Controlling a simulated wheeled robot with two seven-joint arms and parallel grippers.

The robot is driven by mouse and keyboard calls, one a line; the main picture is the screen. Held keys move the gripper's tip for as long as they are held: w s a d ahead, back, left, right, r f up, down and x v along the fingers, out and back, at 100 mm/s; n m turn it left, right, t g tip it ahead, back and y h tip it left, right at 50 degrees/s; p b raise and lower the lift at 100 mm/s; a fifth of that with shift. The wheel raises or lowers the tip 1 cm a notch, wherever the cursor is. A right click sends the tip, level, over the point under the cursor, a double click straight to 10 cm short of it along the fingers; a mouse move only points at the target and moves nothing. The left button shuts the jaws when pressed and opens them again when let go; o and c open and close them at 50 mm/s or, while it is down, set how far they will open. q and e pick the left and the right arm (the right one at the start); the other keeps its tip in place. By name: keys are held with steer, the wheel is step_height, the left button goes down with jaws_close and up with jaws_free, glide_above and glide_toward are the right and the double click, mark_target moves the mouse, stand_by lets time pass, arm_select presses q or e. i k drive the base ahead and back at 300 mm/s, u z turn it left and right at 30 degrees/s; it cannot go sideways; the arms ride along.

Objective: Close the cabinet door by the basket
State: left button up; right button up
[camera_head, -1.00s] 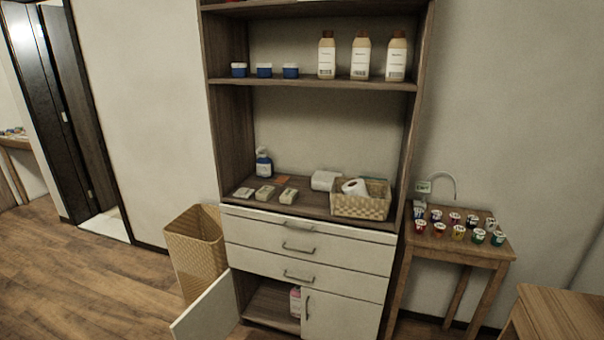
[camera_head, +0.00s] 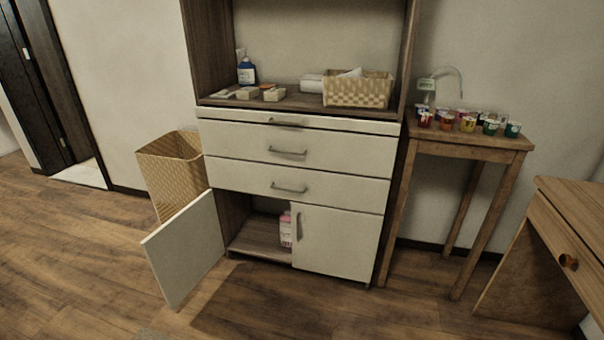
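The left cabinet door (camera_head: 186,248) is white and stands wide open, swung out toward me on the left side of the cabinet. The right cabinet door (camera_head: 336,243) is shut, with a vertical handle near its left edge. A pink and white bottle (camera_head: 286,229) stands inside the open compartment. A tall woven basket (camera_head: 172,172) stands on the floor left of the cabinet, behind the open door. A smaller woven basket (camera_head: 357,93) sits on the cabinet's counter. Neither of my grippers is in view.
A wooden side table (camera_head: 467,143) with several small cups stands right of the cabinet. A wooden desk (camera_head: 570,230) with a round knob is at the right edge. The wooden floor (camera_head: 330,310) in front of the cabinet is clear.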

mark_target(183, 249)
steer(key=k, duration=0.55)
steer(key=u, duration=0.65)
steer(key=i, duration=1.5)
steer(key=z, duration=0.6)
